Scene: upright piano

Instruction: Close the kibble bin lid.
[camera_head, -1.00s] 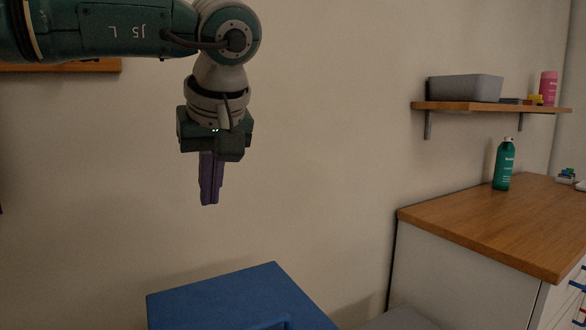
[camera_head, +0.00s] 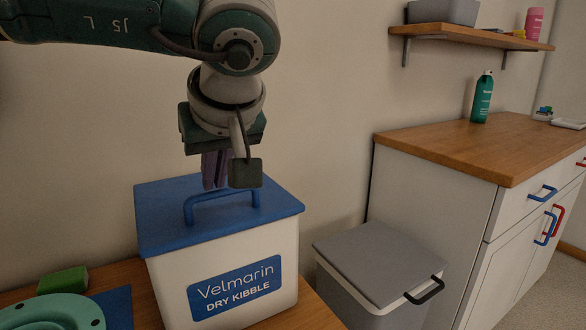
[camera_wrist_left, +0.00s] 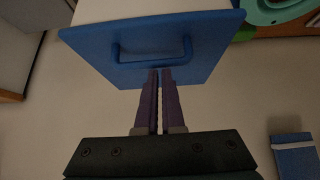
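The kibble bin (camera_head: 180,290) is white with a blue "Velmarin DRY KIBBLE" label and stands on a wooden surface. Its blue lid (camera_head: 160,216) lies over the top, with no gap visible along the front edge; the far edge is partly hidden. An arched blue handle (camera_head: 228,195) rises from the lid. My left gripper (camera_head: 211,187) points down above the lid by the handle, fingers together and empty. In the left wrist view the fingertips (camera_wrist_left: 160,72) overlap the lid (camera_wrist_left: 90,50) edge just short of the handle (camera_wrist_left: 150,58); I cannot tell whether they touch. My right gripper is not in view.
A grey-lidded bin (camera_head: 375,262) with a black handle stands to the right. Beyond it is a wood-topped cabinet (camera_head: 450,150) with a green bottle (camera_head: 482,100), under a wall shelf (camera_head: 470,36). A green round object (camera_head: 50,315) and green block (camera_head: 63,281) lie at lower left.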

